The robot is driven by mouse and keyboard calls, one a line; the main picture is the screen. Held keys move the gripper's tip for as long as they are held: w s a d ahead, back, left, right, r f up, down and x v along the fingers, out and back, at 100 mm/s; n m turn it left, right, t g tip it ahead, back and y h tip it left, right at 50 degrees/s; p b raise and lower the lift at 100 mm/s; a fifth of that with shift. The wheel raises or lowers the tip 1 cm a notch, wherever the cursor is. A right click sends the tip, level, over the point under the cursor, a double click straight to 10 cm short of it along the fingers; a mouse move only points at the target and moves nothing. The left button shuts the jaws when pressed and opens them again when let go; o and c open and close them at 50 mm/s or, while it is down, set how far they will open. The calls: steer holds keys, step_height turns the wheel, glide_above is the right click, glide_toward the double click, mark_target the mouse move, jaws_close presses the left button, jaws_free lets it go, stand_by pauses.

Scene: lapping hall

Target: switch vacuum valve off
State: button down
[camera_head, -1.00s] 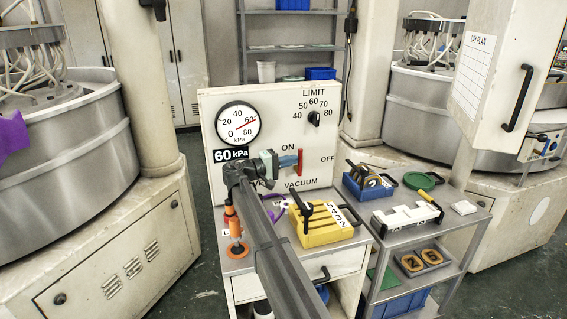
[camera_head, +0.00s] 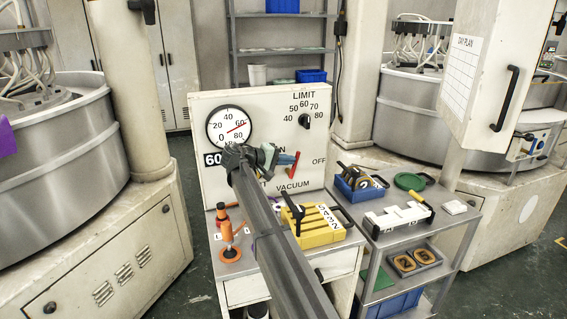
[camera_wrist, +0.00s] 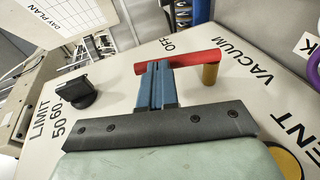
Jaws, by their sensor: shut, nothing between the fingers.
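The vacuum valve's red handle (camera_head: 293,166) is on the white panel, between the ON and OFF labels. In the head view it stands near upright, its top leaning a little right toward OFF. In the wrist view the red handle (camera_wrist: 205,60) reaches across beyond my fingertips, with a brass-coloured stem at its right end. My gripper (camera_head: 296,158) is shut with its blue fingers against or just beside the handle; exact contact is hard to tell. The blue fingers (camera_wrist: 155,72) show side by side in the wrist view. My arm partly hides the ON label.
A pressure gauge (camera_head: 231,127) and a black LIMIT knob (camera_head: 305,121) are on the same panel. Below stand a yellow box (camera_head: 318,232) and an orange tool (camera_head: 226,228). A grey cart (camera_head: 392,237) with trays is at the right.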

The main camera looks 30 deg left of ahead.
steer(key=w+d+g+y, duration=0.2)
steer(key=g+y, duration=0.1)
steer(key=shift+w+d+r+m+g, duration=0.15)
steer(key=shift+m+g, duration=0.15)
steer(key=w+d+f+g+y, duration=0.3)
steer(key=g+y, duration=0.1)
steer(key=g, duration=0.1)
steer(key=shift+w+d+f+m+y, duration=0.25)
steer(key=shift+d+f+m+y, duration=0.05)
steer(key=shift+f+m+y, duration=0.1)
steer(key=shift+d+f, duration=0.1)
steer(key=shift+f, duration=0.1)
stand_by(0.6)
steer(key=shift+r, duration=0.1)
steer(key=s+r, duration=0.1)
steer(key=s, duration=1.1)
steer(key=shift+s+a+r, duration=0.15)
steer(key=shift+a, duration=0.2)
